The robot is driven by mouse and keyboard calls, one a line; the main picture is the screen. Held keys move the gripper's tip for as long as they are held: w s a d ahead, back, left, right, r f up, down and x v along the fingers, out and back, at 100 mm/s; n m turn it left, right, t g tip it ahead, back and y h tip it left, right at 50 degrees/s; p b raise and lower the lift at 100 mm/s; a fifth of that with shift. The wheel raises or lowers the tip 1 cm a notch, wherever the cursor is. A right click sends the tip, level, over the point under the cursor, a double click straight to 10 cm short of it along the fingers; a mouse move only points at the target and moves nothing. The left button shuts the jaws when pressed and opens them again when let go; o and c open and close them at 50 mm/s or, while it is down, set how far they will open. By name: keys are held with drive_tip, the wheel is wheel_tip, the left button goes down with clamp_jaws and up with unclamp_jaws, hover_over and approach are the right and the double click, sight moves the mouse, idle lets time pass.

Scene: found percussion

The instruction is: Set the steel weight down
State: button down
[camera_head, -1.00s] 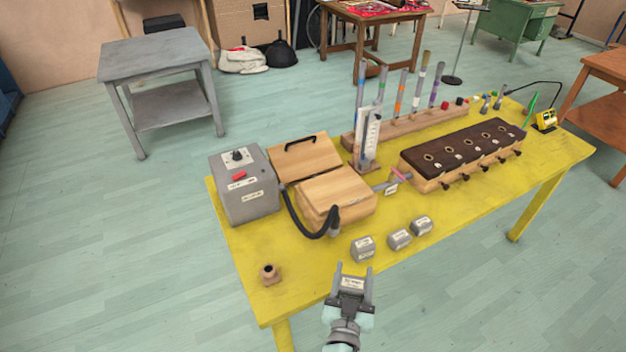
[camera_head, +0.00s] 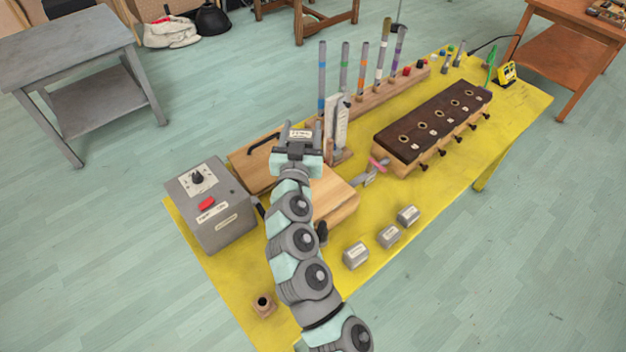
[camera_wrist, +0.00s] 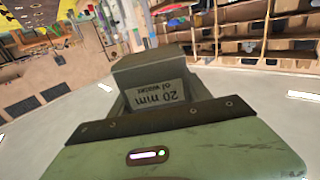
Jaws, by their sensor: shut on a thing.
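The steel weight (camera_wrist: 160,95) is held in my gripper (camera_head: 299,132). In the wrist view it is a grey block with a label that reads "20 mm of water", upside down in the picture. In the head view the weight (camera_head: 300,133) shows as a pale label between the fingers. My gripper is shut on it, in line with the wooden box with bellows-like lids and just left of the upright gauge. I cannot tell its exact height. Three similar grey weights (camera_head: 356,255), (camera_head: 389,236), (camera_head: 408,215) stand in a row on the yellow table's near right part.
On the yellow table (camera_head: 405,283) stand a grey control box (camera_head: 210,205), a wooden box (camera_head: 335,200), a white gauge (camera_head: 340,125), a rack of coloured tubes (camera_head: 376,100), a dark-topped block (camera_head: 430,122) and a small wooden socket (camera_head: 263,304). Bare yellow surface shows at the near edge.

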wheel_tip(320, 180, down, 15)
drive_tip(key=b, duration=0.4)
drive_tip(key=shift+s+f, duration=0.1)
drive_tip(key=shift+f, duration=0.05)
drive_tip(key=shift+f+b, duration=0.95)
drive_tip(key=shift+f, duration=1.2)
drive_tip(key=shift+f, duration=0.15)
drive_tip(key=shift+c, duration=2.4)
unclamp_jaws()
drive_tip(key=s, duration=0.8)
drive_tip(key=s+a, duration=0.1)
drive_tip(key=s, duration=0.3)
drive_tip(key=shift+a, duration=0.1)
drive_tip(key=shift+w, duration=0.1)
